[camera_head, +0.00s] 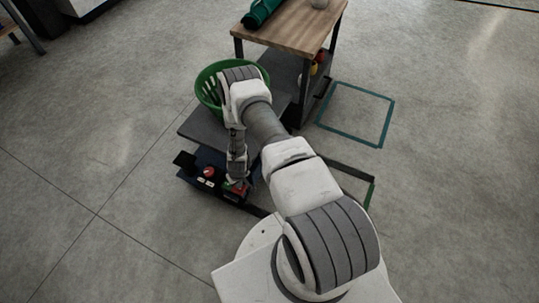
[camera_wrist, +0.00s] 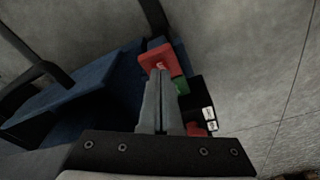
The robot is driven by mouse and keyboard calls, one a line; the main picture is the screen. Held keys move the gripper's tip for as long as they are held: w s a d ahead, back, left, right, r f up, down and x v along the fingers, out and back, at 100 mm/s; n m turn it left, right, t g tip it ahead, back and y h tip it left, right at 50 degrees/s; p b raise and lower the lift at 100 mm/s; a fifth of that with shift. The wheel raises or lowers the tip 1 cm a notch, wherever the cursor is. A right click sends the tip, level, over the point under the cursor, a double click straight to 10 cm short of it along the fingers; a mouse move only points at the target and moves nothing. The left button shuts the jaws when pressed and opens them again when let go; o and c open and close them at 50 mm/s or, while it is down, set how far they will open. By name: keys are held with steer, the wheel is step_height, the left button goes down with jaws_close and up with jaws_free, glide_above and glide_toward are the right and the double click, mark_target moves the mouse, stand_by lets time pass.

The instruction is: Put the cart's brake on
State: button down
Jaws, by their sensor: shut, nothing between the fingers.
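The cart (camera_head: 196,126) is low and dark, with a dark blue body at its near end; that blue body (camera_wrist: 100,82) also shows in the wrist view. A red pedal-like piece (camera_wrist: 157,56) with small pale marking sits beside a green piece (camera_wrist: 181,86) on this end. My gripper (camera_wrist: 159,78) points down at them, its fingers shut and empty. Its tips overlap the red piece's lower edge in the wrist view; I cannot tell whether they touch. In the head view my gripper (camera_head: 236,184) partly hides both pieces.
A green basket (camera_head: 208,84) stands at the cart's far side. A wooden-topped table (camera_head: 292,22) stands behind it. Another red part (camera_head: 209,171) and white labels (camera_wrist: 209,118) are on the cart's end. Green-taped floor outlines (camera_head: 381,126) lie right; open floor lies left.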

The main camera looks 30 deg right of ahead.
steer(key=shift+f+b, duration=0.95)
steer(key=shift+f, duration=0.1)
steer(key=shift+r, duration=0.1)
steer(key=shift+r+p, duration=2.5)
steer(key=shift+r, duration=1)
